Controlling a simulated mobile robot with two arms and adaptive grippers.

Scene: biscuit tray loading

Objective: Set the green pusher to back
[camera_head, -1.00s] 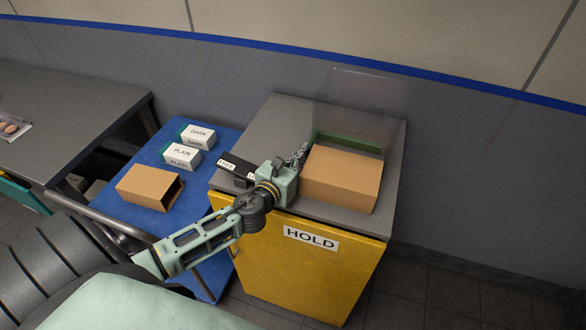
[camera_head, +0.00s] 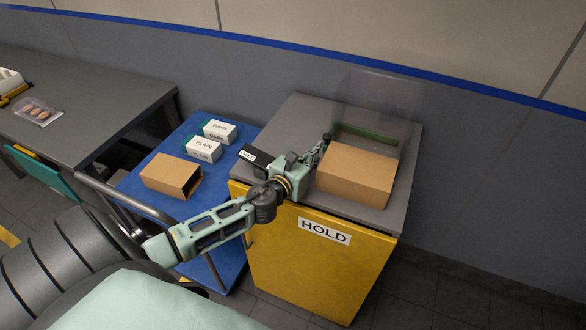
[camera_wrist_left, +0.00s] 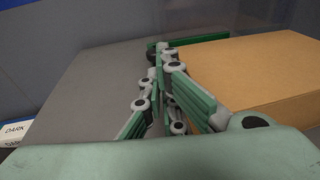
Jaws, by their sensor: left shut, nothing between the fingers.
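The green pusher (camera_head: 366,136) is a long green bar behind the brown cardboard box (camera_head: 356,174) on the grey top of the yellow HOLD cabinet (camera_head: 312,258). In the left wrist view the pusher (camera_wrist_left: 205,38) shows past the fingertips, partly hidden by the box (camera_wrist_left: 255,72). My left gripper (camera_head: 322,145) is shut and empty, just left of the box and near the pusher's left end. In the left wrist view its fingertips (camera_wrist_left: 158,52) overlap the pusher's left end; I cannot tell whether they touch. My right gripper is not in view.
A clear upright panel (camera_head: 380,100) stands behind the pusher. A black labelled block (camera_head: 256,158) sits at the cabinet's left edge. A blue cart (camera_head: 150,205) holds an open brown box (camera_head: 171,176) and white DARK and PLAIN cartons (camera_head: 204,149). A grey table (camera_head: 85,110) is at left.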

